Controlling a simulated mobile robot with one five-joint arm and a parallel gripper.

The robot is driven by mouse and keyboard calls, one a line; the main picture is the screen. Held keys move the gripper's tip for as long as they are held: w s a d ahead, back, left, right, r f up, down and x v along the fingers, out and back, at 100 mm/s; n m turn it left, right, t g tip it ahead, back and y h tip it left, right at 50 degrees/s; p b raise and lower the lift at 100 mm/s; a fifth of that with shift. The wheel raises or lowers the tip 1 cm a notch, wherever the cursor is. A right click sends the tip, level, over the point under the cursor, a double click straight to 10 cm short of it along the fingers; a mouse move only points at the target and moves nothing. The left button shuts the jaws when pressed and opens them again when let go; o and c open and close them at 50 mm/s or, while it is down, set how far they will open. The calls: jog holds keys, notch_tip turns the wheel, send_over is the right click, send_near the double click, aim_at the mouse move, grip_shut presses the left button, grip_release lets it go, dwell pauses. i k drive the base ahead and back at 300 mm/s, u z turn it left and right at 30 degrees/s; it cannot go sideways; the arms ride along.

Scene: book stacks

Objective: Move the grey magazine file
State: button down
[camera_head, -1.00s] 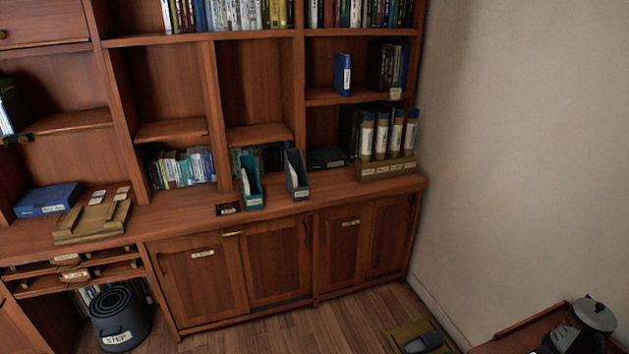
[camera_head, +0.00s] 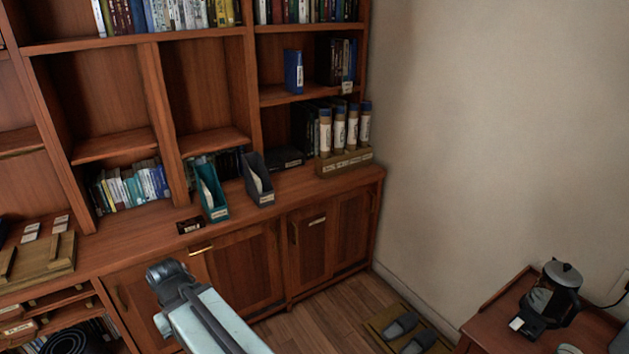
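The grey magazine file (camera_head: 260,184) stands upright on the counter ledge of the wooden bookcase, with pale papers inside and a white label low on its front. A teal magazine file (camera_head: 214,200) stands close to its left, also with papers and a label. Part of my arm (camera_head: 215,318) rises from the bottom edge, in front of the cabinet doors and below the files. It is apart from both files in the picture. My gripper's fingers do not show.
A small dark labelled item (camera_head: 190,226) lies left of the teal file. A wooden rack with several pale tubes (camera_head: 345,164) stands to the right. Slippers (camera_head: 400,325) lie on the floor. A side table (camera_head: 500,320) holds a coffee pot (camera_head: 553,290).

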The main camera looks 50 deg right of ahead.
aim_at(258, 186)
jog(key=z, duration=0.35)
jog(key=i, duration=1)
